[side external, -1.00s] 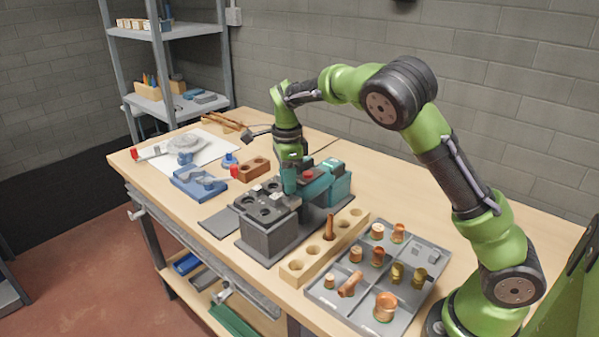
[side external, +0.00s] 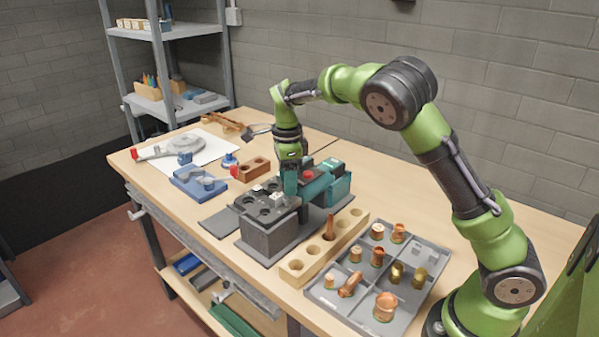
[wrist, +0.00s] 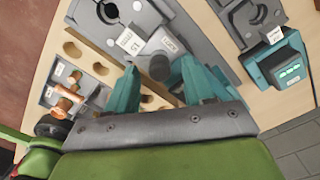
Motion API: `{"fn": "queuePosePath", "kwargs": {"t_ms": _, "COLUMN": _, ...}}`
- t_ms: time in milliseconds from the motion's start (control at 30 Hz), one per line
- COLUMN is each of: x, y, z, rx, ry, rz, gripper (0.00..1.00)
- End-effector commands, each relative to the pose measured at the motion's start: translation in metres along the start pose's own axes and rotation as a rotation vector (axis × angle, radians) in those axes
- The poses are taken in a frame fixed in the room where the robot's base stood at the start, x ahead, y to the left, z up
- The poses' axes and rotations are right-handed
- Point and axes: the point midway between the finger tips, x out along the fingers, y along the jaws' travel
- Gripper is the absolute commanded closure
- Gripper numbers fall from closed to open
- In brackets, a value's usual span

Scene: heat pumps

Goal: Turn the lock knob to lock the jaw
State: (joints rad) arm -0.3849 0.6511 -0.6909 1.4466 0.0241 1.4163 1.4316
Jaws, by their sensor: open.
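In the side view the block (side external: 268,235) stands near the middle of the bench, with dark round openings on top. My gripper (side external: 289,192) points down over the block's right rear part. In the wrist view its two teal fingers (wrist: 158,80) are apart, one on each side of the knob. I cannot tell whether they touch it. In the side view the knob is hidden by the fingers.
A teal machine with a red button (side external: 308,174) stands close behind and right of my gripper. A wooden block with holes (side external: 297,268) and a grey tray of copper fittings (side external: 320,293) lie to the right. Blue tools (side external: 198,185) lie to the left.

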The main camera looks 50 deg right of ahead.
Motion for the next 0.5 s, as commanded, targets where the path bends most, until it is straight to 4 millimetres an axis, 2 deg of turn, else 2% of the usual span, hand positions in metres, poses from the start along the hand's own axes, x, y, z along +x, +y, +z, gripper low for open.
{"fn": "queuePosePath", "kwargs": {"t_ms": 167, "x": -0.003, "y": 0.0, "z": 0.0, "rx": -0.001, "ry": 0.0, "rz": 0.0, "gripper": 0.48}}
{"fn": "queuePosePath", "kwargs": {"t_ms": 267, "x": -0.013, "y": -0.001, "z": 0.0, "rx": -0.002, "ry": -0.001, "rz": -0.002, "gripper": 0.48}}
{"fn": "queuePosePath", "kwargs": {"t_ms": 367, "x": -0.032, "y": -0.001, "z": 0.0, "rx": -0.001, "ry": -0.002, "rz": -0.004, "gripper": 0.48}}
{"fn": "queuePosePath", "kwargs": {"t_ms": 500, "x": -0.066, "y": -0.001, "z": 0.0, "rx": 0.0, "ry": -0.003, "rz": -0.004, "gripper": 0.48}}
